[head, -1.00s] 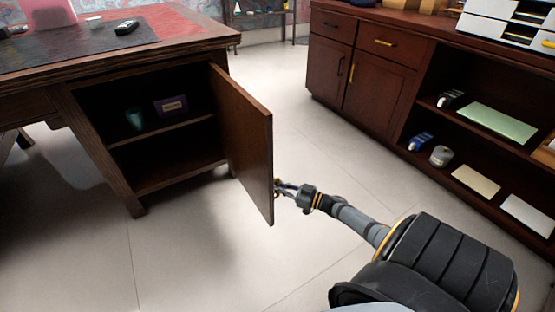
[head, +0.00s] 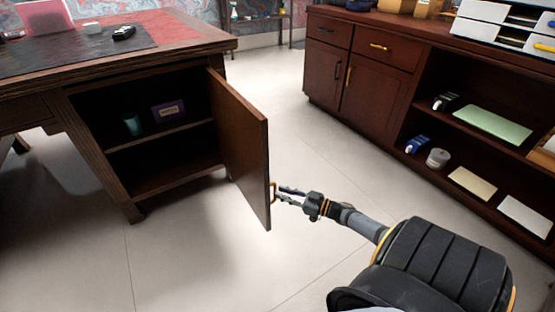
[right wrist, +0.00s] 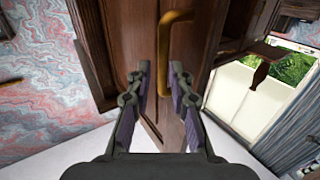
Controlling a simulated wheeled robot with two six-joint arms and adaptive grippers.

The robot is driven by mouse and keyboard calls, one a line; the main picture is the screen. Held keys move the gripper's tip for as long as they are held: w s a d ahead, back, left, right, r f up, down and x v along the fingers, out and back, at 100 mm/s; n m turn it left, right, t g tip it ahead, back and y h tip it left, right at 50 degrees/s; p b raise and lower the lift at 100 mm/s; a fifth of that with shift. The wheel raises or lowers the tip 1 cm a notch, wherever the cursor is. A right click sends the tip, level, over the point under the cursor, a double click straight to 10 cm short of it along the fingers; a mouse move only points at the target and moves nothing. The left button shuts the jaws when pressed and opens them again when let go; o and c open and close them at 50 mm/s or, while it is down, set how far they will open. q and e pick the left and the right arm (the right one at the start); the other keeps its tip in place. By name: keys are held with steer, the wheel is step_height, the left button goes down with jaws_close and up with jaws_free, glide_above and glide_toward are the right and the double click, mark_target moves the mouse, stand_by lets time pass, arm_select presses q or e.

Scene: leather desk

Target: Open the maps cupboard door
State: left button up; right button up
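The wooden cupboard door (head: 243,148) under the desk stands wide open, swung out toward me. Its brass handle (head: 273,191) is on the door's outer face near the free edge, and it also shows in the right wrist view (right wrist: 165,45). My right gripper (head: 279,194) is open at the handle, its fingers spread. My left gripper is not in view.
The open cupboard holds a purple box (head: 168,110) and a teal cup (head: 132,124) on its shelf. A wooden sideboard (head: 330,70) with shelves stands to the right. Pale floor (head: 200,260) is clear between them.

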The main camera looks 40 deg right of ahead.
steer(key=v, duration=0.4)
steer(key=shift+s, duration=0.25)
